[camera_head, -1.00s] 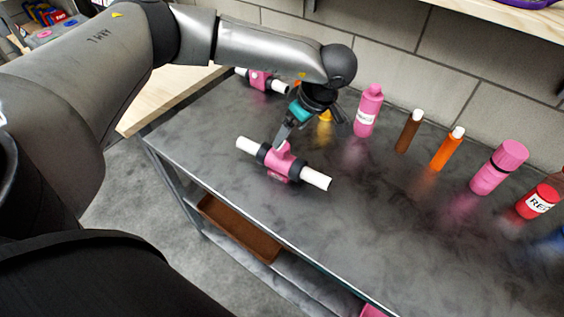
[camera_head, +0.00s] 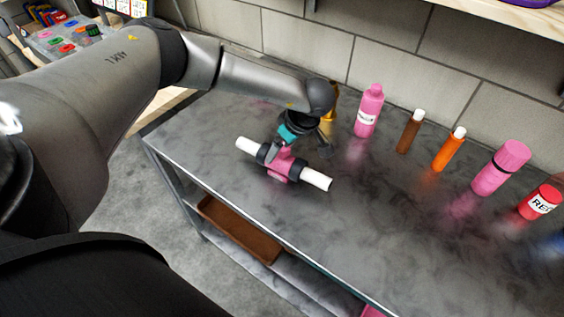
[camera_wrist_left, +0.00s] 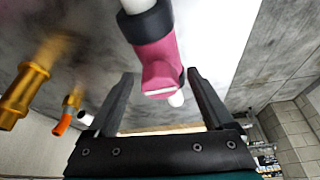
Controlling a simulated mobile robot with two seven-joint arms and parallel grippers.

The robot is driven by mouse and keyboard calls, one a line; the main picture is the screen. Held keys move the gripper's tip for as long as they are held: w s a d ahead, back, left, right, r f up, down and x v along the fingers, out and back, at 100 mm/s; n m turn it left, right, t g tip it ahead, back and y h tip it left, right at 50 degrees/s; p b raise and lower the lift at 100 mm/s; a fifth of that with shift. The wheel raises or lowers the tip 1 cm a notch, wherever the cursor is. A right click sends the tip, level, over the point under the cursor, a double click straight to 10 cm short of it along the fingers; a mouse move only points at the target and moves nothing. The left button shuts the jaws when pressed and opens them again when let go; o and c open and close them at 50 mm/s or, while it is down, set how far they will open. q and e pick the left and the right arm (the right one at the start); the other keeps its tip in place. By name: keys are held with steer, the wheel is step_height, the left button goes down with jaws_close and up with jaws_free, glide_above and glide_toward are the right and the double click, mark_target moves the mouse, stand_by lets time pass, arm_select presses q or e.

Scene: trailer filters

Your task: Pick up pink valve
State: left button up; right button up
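The pink valve (camera_head: 283,165), with black collars and white pipe ends, lies on the grey metal table (camera_head: 210,145). My left gripper (camera_head: 290,146) is above it and partly covers its far side. In the left wrist view, the pink valve (camera_wrist_left: 158,62) is ahead of and between the two open black fingers of the left gripper (camera_wrist_left: 160,85). I cannot tell whether the fingers touch it. My right gripper is not in view.
Behind the valve stand a pink bottle (camera_head: 368,112), a brown tube (camera_head: 409,132), an orange tube (camera_head: 448,150), a larger pink bottle (camera_head: 499,168) and a red bottle (camera_head: 540,202). A block wall (camera_head: 380,60) is behind.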

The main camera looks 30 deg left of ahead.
arm_select(q)
jaws_close()
stand_by(0.5)
